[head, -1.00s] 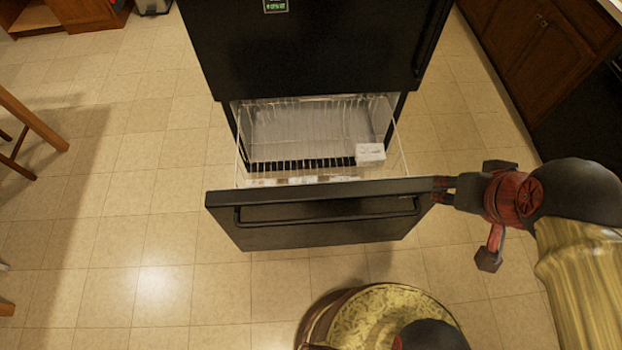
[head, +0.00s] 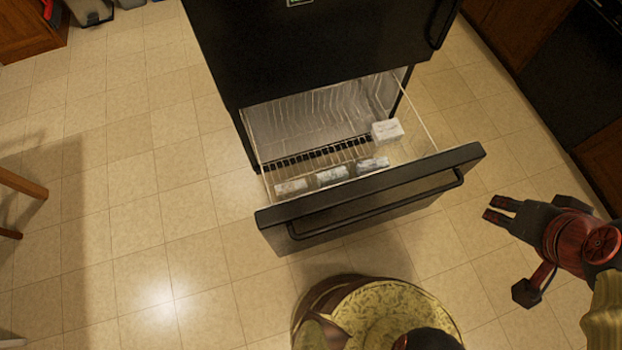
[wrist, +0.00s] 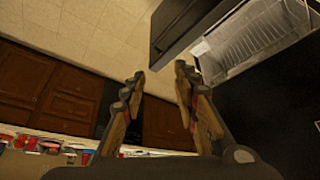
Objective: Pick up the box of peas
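The open freezer drawer (head: 375,205) holds a white box (head: 387,131) at its right side, on the wire rack. Three smaller pale packages lie along its front: a left one (head: 291,187), a middle one (head: 331,176) and a right one (head: 372,164). I cannot read any label, so I cannot tell which is the box of peas. My gripper (head: 495,209) is open and empty, right of the drawer front and apart from it. In the wrist view my gripper (wrist: 159,75) shows a gap between its fingers; a white box (wrist: 200,48) shows in the drawer beyond.
The black fridge body (head: 320,50) rises behind the drawer. The drawer's front panel and handle (head: 380,206) stick out into the room. Dark wooden cabinets (wrist: 35,85) stand across the floor. The tiled floor (head: 130,200) left of the drawer is clear.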

